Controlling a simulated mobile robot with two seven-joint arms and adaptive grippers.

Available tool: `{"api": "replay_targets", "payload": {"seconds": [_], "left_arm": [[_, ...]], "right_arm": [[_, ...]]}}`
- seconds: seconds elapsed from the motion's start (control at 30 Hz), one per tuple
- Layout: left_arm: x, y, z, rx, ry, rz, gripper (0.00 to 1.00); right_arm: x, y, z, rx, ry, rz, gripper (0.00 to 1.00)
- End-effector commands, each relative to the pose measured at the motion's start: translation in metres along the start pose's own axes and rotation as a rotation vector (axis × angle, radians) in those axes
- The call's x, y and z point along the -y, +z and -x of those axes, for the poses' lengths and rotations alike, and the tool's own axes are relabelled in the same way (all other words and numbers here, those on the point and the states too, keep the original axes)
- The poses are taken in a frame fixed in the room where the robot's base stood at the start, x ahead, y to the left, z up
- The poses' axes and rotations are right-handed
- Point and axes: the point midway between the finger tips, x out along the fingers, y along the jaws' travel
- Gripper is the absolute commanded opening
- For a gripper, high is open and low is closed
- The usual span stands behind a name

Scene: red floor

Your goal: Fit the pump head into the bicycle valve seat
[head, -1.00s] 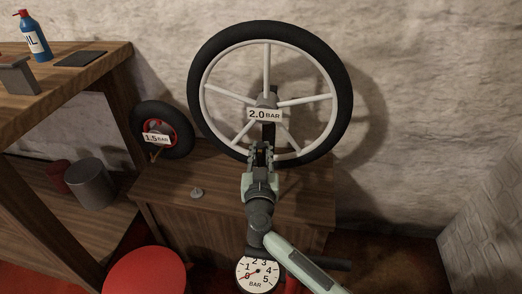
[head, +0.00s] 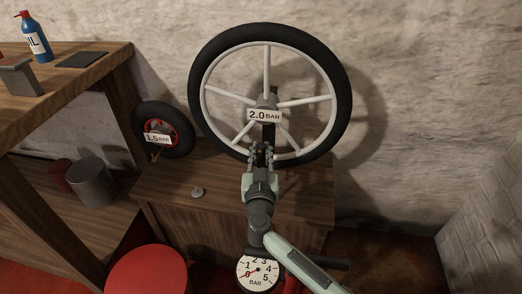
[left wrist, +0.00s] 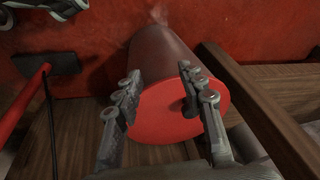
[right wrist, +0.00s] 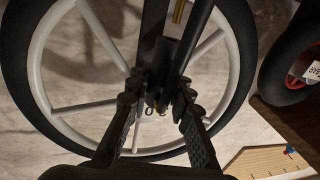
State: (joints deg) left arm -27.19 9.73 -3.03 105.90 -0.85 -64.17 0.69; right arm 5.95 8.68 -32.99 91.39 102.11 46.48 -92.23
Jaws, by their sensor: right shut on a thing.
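The large wheel (head: 205,62) with black tire and white spokes stands upright against the wall, with a 2.0 BAR label (head: 264,115) at its hub. My right gripper (head: 262,150) is in front of its lower rim. In the right wrist view its fingers (right wrist: 160,105) are shut on a dark piece, apparently the pump head, mostly hidden between them. A brass-coloured pin (right wrist: 178,12) shows above the fingers. Whether the held piece touches the valve seat cannot be told. My left gripper (left wrist: 165,92) is open and empty, with a red cylinder (left wrist: 175,112) beyond its fingers.
A small red-hubbed wheel (head: 180,120) labelled 1.5 BAR stands at left. The pump gauge (head: 258,272) reads near the low end. A small metal piece (head: 197,192) lies on the wooden cabinet (head: 165,190). A red round stool (head: 147,272) and a workbench (head: 110,75) are at left.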

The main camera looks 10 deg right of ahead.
Motion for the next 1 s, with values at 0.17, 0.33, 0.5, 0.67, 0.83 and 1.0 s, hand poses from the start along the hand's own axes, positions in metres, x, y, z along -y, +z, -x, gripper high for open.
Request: {"api": "replay_targets", "payload": {"seconds": [0.17,0.33,0.5,0.67,0.83,1.0], "left_arm": [[0.000,0.000,0.000,0.000,0.000,0.000,0.40],[0.000,-0.001,0.004,0.000,0.000,0.000,0.40],[0.001,-0.002,0.009,0.000,0.000,0.000,0.40],[0.001,-0.002,0.010,0.000,0.000,0.000,0.40],[0.001,-0.002,0.009,0.000,0.000,0.000,0.40],[0.001,-0.002,0.010,0.000,0.000,0.000,0.40]], "right_arm": [[0.000,0.000,0.000,0.000,0.000,0.000,0.00],[0.000,-0.001,0.000,0.000,0.000,-0.001,0.00],[0.000,-0.002,0.000,0.000,0.001,0.001,0.00],[0.000,-0.001,0.000,0.000,0.001,-0.001,0.00],[0.000,0.000,0.000,0.000,0.000,-0.001,0.00],[0.000,0.000,0.000,0.000,0.000,0.000,0.00]]}}
